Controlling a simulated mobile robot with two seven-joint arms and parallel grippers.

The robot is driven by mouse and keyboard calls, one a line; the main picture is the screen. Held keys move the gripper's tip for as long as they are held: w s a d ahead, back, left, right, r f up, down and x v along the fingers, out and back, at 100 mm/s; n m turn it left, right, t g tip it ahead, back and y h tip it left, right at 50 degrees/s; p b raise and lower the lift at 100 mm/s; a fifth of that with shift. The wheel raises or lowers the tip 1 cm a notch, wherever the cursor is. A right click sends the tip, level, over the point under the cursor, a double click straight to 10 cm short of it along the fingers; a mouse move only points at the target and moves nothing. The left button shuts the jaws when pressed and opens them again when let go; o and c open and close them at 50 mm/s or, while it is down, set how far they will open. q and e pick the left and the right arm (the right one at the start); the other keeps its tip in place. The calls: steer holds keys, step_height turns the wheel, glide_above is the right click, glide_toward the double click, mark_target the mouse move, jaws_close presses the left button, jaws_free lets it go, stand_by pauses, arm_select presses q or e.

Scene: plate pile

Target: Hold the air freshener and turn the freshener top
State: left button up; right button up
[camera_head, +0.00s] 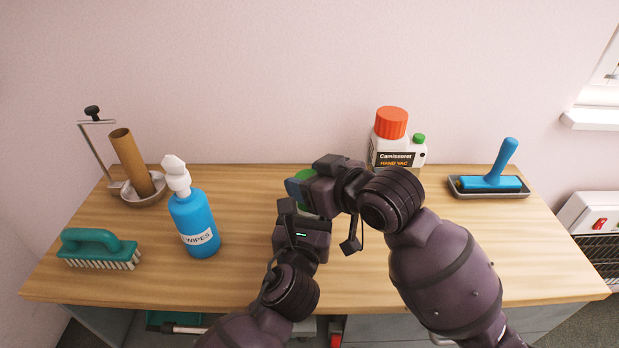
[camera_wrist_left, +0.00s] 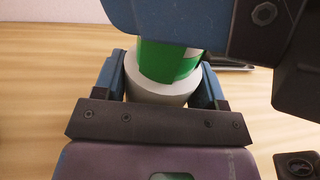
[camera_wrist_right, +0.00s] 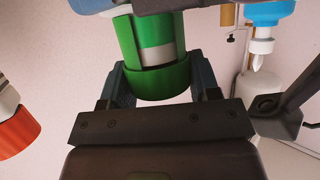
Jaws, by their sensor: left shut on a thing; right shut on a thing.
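The air freshener is a green and white cylinder, mostly hidden behind my grippers in the head view, where a bit of its green top (camera_head: 306,174) shows. In the left wrist view its white lower part (camera_wrist_left: 158,93) sits between the fingers of my left gripper (camera_wrist_left: 165,82), which is shut on it. In the right wrist view the wider green freshener top (camera_wrist_right: 158,82) sits between the fingers of my right gripper (camera_wrist_right: 163,80), which is shut on it. My right gripper is above my left one. Whether the base touches the table is hidden.
On the wooden table (camera_head: 120,275), a blue wipes bottle (camera_head: 195,222), a green brush (camera_head: 98,248) and a cardboard roll on a holder (camera_head: 133,165) stand left. A red-capped white bottle (camera_head: 395,140) stands behind, and a blue roller in a tray (camera_head: 490,183) lies right.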

stand_by(0.5)
steer(key=o, duration=0.9)
steer(key=v, duration=1.2)
steer(key=shift+s, duration=0.1)
steer(key=shift+f, duration=0.1)
arm_select(q)
steer(key=o, duration=1.1)
